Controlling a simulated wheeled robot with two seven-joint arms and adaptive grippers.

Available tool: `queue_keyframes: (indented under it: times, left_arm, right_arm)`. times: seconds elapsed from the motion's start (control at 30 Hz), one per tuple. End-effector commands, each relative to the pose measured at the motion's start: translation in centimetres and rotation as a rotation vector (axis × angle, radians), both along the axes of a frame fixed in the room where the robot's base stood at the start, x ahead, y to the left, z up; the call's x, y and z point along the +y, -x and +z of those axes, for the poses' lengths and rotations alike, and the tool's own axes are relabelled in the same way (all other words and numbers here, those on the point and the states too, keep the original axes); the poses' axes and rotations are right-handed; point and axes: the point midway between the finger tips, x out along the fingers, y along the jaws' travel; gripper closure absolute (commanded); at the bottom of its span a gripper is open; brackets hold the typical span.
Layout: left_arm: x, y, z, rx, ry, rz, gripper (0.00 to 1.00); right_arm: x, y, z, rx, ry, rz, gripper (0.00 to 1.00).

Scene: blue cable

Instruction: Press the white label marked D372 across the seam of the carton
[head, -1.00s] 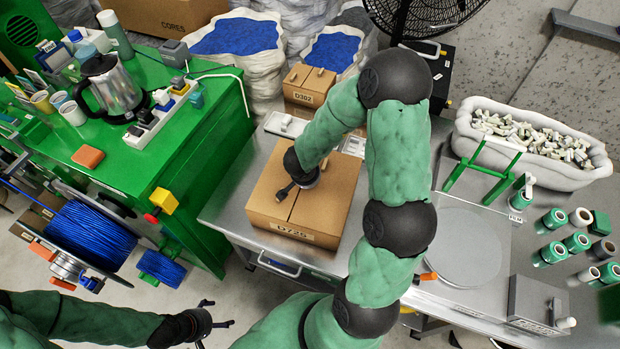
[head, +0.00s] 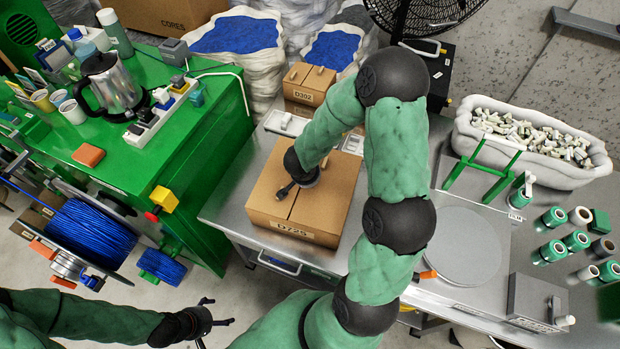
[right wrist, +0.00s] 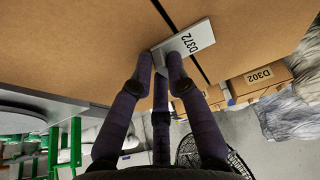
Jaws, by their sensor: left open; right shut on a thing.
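The carton (head: 328,205) stands on the steel table, its dark seam running along the top and a D725 label on its near side. In the right wrist view the carton's top (right wrist: 90,35) fills the upper part, crossed by the seam (right wrist: 180,40). My right gripper (right wrist: 160,68) is shut on the white label marked D372 (right wrist: 190,42), which lies over the seam, touching or very close to the cardboard. In the head view the right hand hides the label. My left gripper (head: 216,312) is open and empty, low in front of the table.
A small carton marked D302 (head: 306,88) stands behind. A white tray (head: 286,122) lies behind the carton. A round plate (head: 466,246) and green rolls (head: 551,250) are on the right. A green bench with a kettle (head: 110,85) is on the left.

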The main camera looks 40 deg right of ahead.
Motion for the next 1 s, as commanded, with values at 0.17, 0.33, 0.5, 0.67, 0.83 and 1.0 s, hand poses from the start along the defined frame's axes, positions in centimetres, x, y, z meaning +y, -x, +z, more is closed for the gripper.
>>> queue_keyframes:
  times: [0.17,0.33,0.5,0.67,0.83,1.0]
  left_arm:
    - [0.0,0.0,0.0,0.0,0.0,0.0,0.16]
    - [0.0,0.0,0.0,0.0,0.0,0.0,0.16]
    - [0.0,0.0,0.0,0.0,0.0,0.0,0.16]
    - [0.0,0.0,0.0,0.0,0.0,0.0,0.16]
    - [0.01,0.0,0.07,0.0,0.0,0.0,0.16]
    - [0.0,0.0,0.8,0.0,0.0,0.0,0.16]
  right_arm:
    - [0.01,0.02,-0.07,0.001,-0.001,0.0,0.75]
    - [0.0,0.01,-0.07,0.001,-0.001,0.0,0.75]
    - [0.02,0.03,-0.08,0.001,-0.001,0.0,0.48]
    - [0.03,0.06,-0.1,0.002,-0.001,0.0,0.48]
    - [0.04,0.06,-0.05,0.002,-0.001,0.0,0.48]
    - [0.03,0.04,0.56,0.001,0.0,0.0,0.48]
